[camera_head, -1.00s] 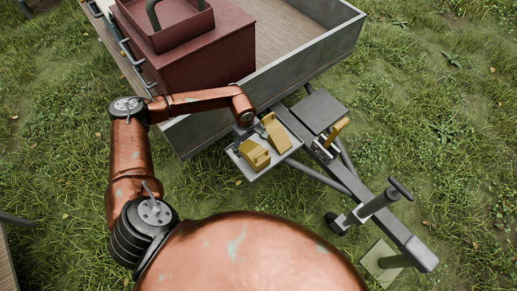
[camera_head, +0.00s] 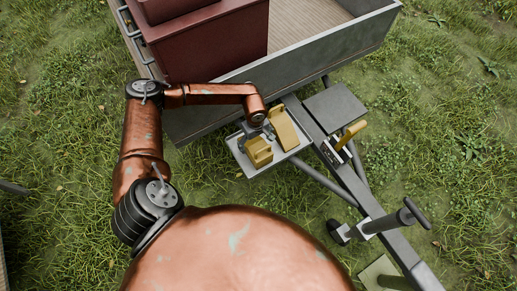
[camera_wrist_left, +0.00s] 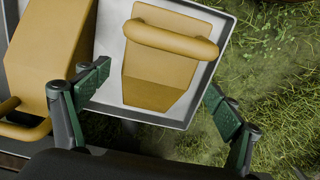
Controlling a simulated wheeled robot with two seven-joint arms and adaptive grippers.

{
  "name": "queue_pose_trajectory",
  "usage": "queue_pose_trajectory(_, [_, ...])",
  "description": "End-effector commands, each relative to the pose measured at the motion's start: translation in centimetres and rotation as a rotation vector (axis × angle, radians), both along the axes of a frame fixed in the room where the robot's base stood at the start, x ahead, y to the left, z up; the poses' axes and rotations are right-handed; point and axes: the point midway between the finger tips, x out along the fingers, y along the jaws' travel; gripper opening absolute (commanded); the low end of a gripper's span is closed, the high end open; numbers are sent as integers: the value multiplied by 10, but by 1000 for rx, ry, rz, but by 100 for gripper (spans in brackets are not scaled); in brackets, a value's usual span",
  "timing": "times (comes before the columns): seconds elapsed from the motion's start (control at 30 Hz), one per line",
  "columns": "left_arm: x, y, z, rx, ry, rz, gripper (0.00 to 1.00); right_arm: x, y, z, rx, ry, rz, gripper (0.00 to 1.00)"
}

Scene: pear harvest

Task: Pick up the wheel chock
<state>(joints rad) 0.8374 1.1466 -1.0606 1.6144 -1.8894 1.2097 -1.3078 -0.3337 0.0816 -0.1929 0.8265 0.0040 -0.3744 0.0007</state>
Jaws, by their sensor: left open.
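Two yellow wheel chocks sit side by side in a shallow grey tray (camera_head: 240,163) on the trailer's drawbar. One chock (camera_head: 259,153) is at the tray's near left, the other chock (camera_head: 284,129) farther right. My left gripper (camera_head: 257,134) is low over the tray, beside the chocks. In the left wrist view, my left gripper (camera_wrist_left: 156,97) is open, its green-padded fingers either side of the lower end of one chock (camera_wrist_left: 158,72) with a tubular handle. The left finger lies between this chock and the second one (camera_wrist_left: 45,55). Contact cannot be told. My right gripper is out of view.
The grey trailer (camera_head: 335,50) carries a dark red box (camera_head: 210,45) behind my left arm. The drawbar (camera_head: 350,185) runs to the lower right, with a yellow-handled lever (camera_head: 350,135) and a black-handled jack (camera_head: 400,217). Grass is open in front and around.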

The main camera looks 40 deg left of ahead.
Motion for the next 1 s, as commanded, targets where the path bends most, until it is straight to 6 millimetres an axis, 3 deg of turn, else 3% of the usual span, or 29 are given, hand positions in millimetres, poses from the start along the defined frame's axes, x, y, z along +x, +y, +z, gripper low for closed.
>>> queue_pose_trajectory(0.37, [3,-3,-46,-1,1,-2,86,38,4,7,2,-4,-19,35])
queue_pose_trajectory(0.7, [4,-4,-50,0,-1,-3,86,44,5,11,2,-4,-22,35])
queue_pose_trajectory(1.0, [4,-4,-50,0,-1,-4,65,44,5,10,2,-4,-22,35])
